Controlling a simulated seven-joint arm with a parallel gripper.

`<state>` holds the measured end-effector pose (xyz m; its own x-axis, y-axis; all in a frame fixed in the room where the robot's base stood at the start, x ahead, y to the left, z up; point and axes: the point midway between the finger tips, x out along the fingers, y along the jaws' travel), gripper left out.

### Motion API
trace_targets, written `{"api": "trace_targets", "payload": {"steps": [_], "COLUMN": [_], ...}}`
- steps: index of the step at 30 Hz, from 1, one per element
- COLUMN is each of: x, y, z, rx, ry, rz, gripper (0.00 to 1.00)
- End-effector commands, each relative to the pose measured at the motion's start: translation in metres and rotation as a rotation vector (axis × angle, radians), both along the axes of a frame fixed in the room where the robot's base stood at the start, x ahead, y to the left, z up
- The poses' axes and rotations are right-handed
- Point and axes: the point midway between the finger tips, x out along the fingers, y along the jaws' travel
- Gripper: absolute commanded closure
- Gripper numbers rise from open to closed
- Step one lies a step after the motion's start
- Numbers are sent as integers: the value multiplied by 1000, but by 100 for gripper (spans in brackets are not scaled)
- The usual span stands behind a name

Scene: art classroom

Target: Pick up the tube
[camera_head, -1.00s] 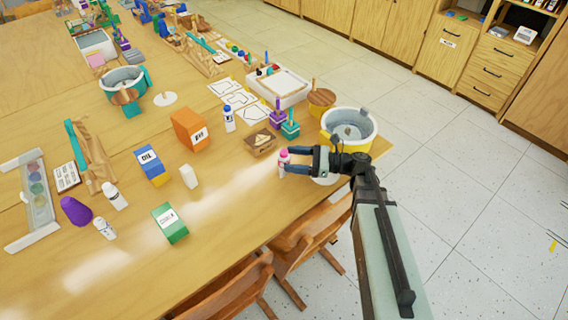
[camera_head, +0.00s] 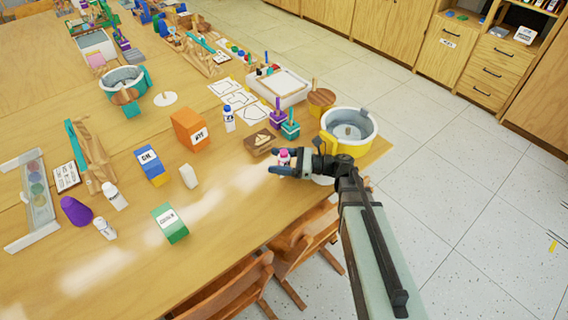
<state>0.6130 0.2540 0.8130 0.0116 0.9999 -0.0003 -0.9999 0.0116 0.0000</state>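A small tube with a pink top (camera_head: 284,156) stands on the wooden table near its right front edge. My gripper (camera_head: 282,164) reaches in from the right, low over the table, with its dark blue fingers around the tube. The near finger covers the tube's lower part. I cannot tell whether the fingers touch the tube or leave a gap.
Behind the gripper are a brown box with a boat picture (camera_head: 261,142) and a yellow-and-white pot (camera_head: 349,132). To the left stand a white block (camera_head: 188,176), a green box (camera_head: 170,223) and an orange box (camera_head: 190,129). Chairs (camera_head: 305,236) sit below the front edge. The table between is clear.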

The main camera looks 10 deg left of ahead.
Motion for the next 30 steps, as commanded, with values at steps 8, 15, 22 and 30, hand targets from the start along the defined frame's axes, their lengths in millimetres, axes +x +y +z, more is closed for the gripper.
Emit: {"api": "trace_targets", "payload": {"steps": [8,15,22,30], "x": [0,0,0,-1], "y": [0,0,0,0], "z": [0,0,0,12], "rx": [0,0,0,1], "ry": [0,0,0,-1], "rz": [0,0,1,1], "gripper": [60,83,90,90]}}
